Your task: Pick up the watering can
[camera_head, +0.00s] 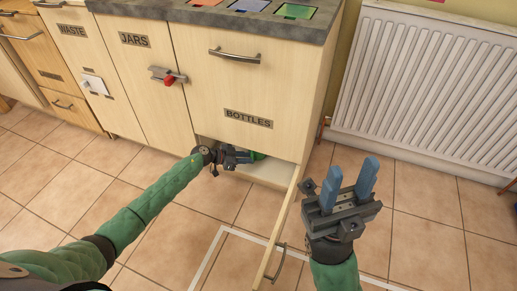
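A small bit of something green (258,155) shows inside the open low compartment under the BOTTLES front. It may be part of the watering can, but most of it is hidden and I cannot tell. My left gripper (240,158) is at the mouth of this compartment, close beside the green thing. Its fingers are too small and hidden to tell whether they are open or touch it. My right gripper (350,182) is open and empty, with two blue fingers apart, above the floor to the right of the open door.
A low cabinet door (280,228) stands open towards me, between my two grippers. A white radiator (430,85) is on the right wall. A red thing (169,79) is at the JARS handle. The tiled floor (430,225) at the right is clear.

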